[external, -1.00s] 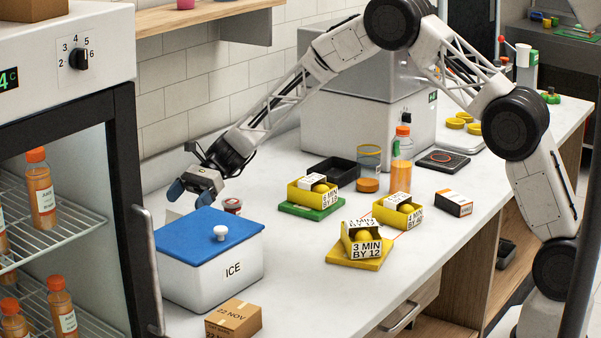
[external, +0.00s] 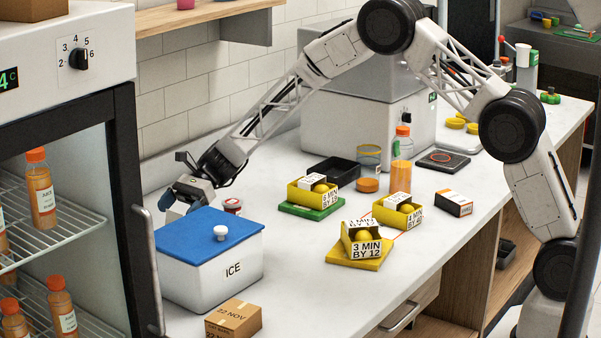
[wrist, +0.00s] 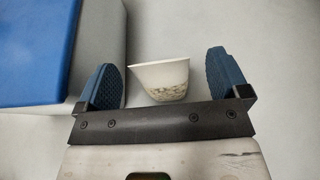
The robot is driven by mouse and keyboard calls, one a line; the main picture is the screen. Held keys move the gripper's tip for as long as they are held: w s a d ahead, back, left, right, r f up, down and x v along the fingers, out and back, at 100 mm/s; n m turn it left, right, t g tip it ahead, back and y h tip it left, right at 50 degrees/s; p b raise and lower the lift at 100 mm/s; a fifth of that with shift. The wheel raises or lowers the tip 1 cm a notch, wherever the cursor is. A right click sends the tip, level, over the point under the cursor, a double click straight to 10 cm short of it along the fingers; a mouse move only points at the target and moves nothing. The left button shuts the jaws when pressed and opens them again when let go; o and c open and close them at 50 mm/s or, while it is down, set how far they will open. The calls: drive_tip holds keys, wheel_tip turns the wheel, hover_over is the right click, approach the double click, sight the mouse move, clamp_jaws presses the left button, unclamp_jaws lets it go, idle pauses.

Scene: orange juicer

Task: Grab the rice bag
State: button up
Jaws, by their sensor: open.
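A white, open-topped bag or cup with a speckled, grain-like lower part (wrist: 160,80) stands between my fingers in the wrist view; I take it for the rice bag. In the external view only a pale bit of it seems to show behind the ice box, mostly hidden. My gripper (external: 186,194) is low behind the ice box. In the wrist view my gripper (wrist: 162,72) is open, its blue fingers on either side of the bag with gaps at both sides.
The white ice box with a blue lid (external: 212,233) stands close in front of my gripper; in the wrist view the box (wrist: 98,40) is close to the left finger. Yellow trays (external: 360,254) stand farther right.

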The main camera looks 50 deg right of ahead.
sight(170, 218)
drive_tip(key=shift+x, duration=1.95)
drive_tip(key=c, duration=1.3)
drive_tip(key=shift+o, duration=0.2)
drive_tip(key=shift+r, duration=0.1)
wheel_tip(170, 218, up, 10)
